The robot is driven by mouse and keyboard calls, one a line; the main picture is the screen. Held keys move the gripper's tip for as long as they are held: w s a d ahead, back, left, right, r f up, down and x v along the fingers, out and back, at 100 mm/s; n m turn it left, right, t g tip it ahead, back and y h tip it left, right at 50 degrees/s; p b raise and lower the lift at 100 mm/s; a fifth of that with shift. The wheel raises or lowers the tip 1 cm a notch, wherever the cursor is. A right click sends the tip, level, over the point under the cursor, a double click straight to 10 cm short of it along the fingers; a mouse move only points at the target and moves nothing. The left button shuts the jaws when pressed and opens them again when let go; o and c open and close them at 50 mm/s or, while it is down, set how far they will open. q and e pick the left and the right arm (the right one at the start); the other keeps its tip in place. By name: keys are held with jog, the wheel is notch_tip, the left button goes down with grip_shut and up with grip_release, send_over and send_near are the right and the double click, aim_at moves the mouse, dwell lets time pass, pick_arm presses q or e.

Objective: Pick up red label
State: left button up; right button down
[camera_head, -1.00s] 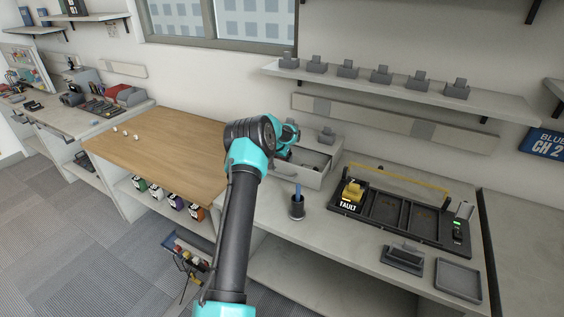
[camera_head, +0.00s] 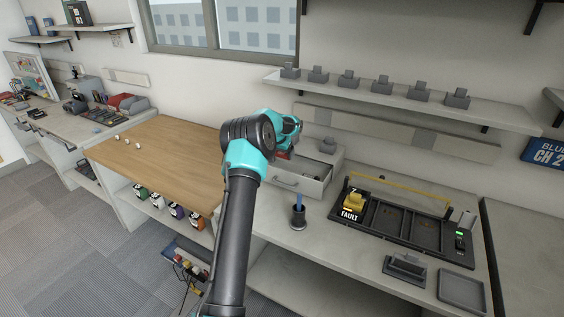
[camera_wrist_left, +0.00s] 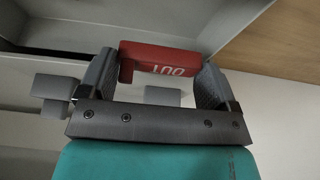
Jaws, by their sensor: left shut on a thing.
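In the left wrist view, a red label (camera_wrist_left: 160,58) with white lettering, which reads "OUT" upside down, sits between the two grey fingers of my left gripper (camera_wrist_left: 155,75). The fingers are shut on it. In the head view my left gripper (camera_head: 287,150) is at the open grey drawer (camera_head: 306,183) on the counter, mostly hidden by my own arm. Only a small bit of red shows under it there. My right gripper is in neither view.
A stand (camera_head: 405,268) and a small empty tray (camera_head: 461,288) are nearer.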

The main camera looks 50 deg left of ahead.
pick_arm(q)
jog(key=shift+r, duration=0.95)
